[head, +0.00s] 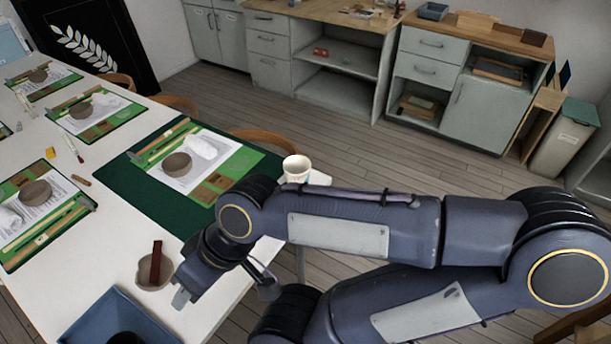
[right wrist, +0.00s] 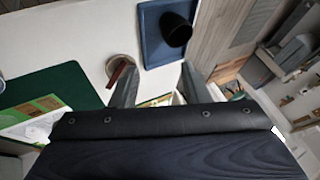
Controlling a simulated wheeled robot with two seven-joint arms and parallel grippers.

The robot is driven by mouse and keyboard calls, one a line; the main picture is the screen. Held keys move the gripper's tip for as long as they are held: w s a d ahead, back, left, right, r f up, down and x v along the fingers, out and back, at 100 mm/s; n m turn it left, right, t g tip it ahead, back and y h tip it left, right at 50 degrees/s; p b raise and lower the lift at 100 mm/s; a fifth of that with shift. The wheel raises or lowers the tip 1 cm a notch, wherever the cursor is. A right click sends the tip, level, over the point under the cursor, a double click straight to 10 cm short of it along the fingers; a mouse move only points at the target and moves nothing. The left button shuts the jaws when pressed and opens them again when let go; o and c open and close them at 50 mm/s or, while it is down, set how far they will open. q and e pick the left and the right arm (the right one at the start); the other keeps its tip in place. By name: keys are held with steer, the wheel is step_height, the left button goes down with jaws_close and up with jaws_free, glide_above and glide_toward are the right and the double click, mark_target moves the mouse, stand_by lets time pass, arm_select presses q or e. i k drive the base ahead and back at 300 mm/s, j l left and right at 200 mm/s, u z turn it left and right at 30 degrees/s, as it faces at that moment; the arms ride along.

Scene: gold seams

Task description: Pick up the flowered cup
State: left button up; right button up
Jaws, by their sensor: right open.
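A white cup (head: 296,169) stands at the right edge of the table, beyond my right forearm in the head view. Its lower part is partly hidden, and I cannot make out flowers on it. A dark cup-like vessel (right wrist: 178,30) lies in the blue tray; its pattern, if any, cannot be seen. My right gripper (head: 224,290) is open and empty near the table's front right edge, beside a small bowl and apart from the white cup. Its two fingers (right wrist: 157,82) also show in the right wrist view. My left gripper is not in view.
The small bowl (head: 146,277) holds a dark red stick (head: 156,262). The blue tray (head: 85,320) is at the near table edge. A green mat (head: 125,192) carries papers, tools and a brown bowl (head: 177,165). Chairs and grey cabinets stand beyond.

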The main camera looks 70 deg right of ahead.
mark_target(297, 168)
steer(key=z, duration=2.35)
steer(key=i+l+u, duration=0.1)
steer(key=u, duration=0.3)
steer(key=i+l+u, duration=0.1)
steer(key=u, duration=0.3)
steer(key=i+l+u, duration=0.15)
steer(key=u, duration=0.25)
